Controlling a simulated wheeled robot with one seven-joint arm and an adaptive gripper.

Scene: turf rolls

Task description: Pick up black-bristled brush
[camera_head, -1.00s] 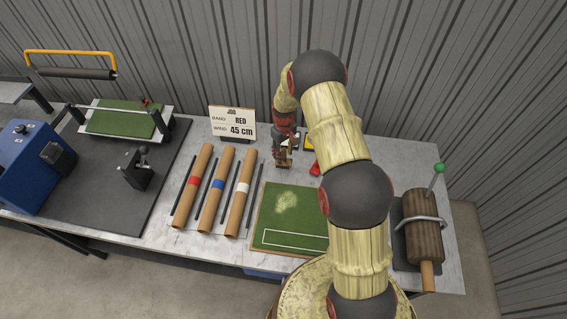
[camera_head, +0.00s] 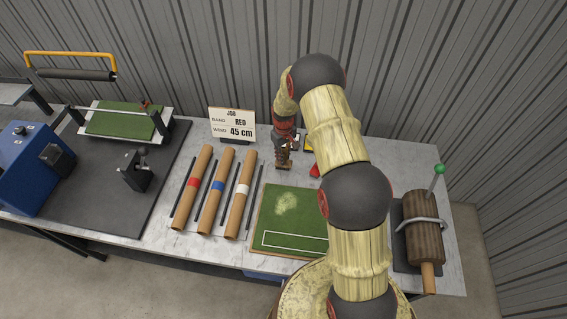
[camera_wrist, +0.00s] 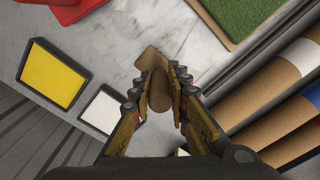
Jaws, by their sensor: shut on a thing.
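My gripper (camera_head: 284,152) is low over the table behind the green turf mat, seen in the head view. In the wrist view my gripper (camera_wrist: 161,90) is shut on the brown wooden part of the brush (camera_wrist: 151,62), which sits between the two fingers. The brush also shows in the head view (camera_head: 283,165) as a small brown block just under the fingertips. Its black bristles cannot be made out in either view. I cannot tell whether the brush still touches the table.
Turf mat (camera_head: 290,222) lies in front of my gripper. Rolls with red, blue and white bands (camera_head: 238,200) lie left, with dark rods between. A job sign (camera_head: 232,124) stands behind. Yellow (camera_wrist: 55,77) and white (camera_wrist: 101,110) trays are close by. A clamped roller (camera_head: 424,232) is at right.

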